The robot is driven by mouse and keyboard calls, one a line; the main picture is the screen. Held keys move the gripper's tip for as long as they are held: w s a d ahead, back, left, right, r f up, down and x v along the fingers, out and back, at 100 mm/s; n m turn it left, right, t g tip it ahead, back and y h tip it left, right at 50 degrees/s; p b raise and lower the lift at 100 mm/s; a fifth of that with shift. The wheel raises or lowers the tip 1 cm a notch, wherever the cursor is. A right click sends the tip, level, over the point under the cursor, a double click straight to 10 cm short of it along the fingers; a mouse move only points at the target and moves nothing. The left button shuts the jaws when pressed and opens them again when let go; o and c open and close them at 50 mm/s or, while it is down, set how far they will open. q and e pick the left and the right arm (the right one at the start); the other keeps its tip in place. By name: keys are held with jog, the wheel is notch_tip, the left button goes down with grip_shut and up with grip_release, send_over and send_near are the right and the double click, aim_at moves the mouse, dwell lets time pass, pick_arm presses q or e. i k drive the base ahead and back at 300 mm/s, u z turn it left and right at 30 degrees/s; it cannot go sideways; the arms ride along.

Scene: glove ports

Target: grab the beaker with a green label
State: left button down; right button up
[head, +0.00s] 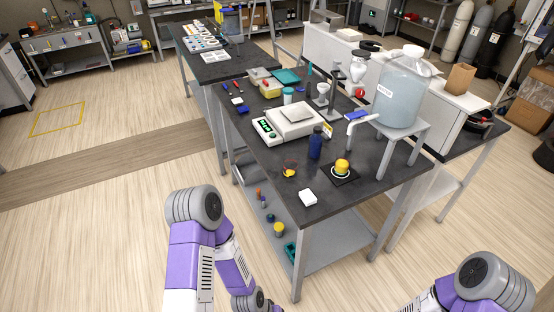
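I cannot make out a beaker with a green label in the head view. A small clear vessel with orange-yellow contents (289,172) stands near the left edge of the dark bench (262,178); it may be a beaker, but no green label shows on it. A yellow-topped round item (342,167) sits on a black pad to its right. My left arm comes in at the lower left and my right arm at the lower right, both in front of the bench. Both grippers are outside the picture.
A balance (293,119), a dark blue bottle (315,143) and a white block (308,197) stand on the bench. A large carboy (403,95) rests on a grey stand at the right. Small items lie on the lower shelf (325,240). Floor left of the bench is clear.

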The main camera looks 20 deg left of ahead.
aim_at(342, 162)
jog(key=u, duration=0.7)
jog(key=i, duration=0.5)
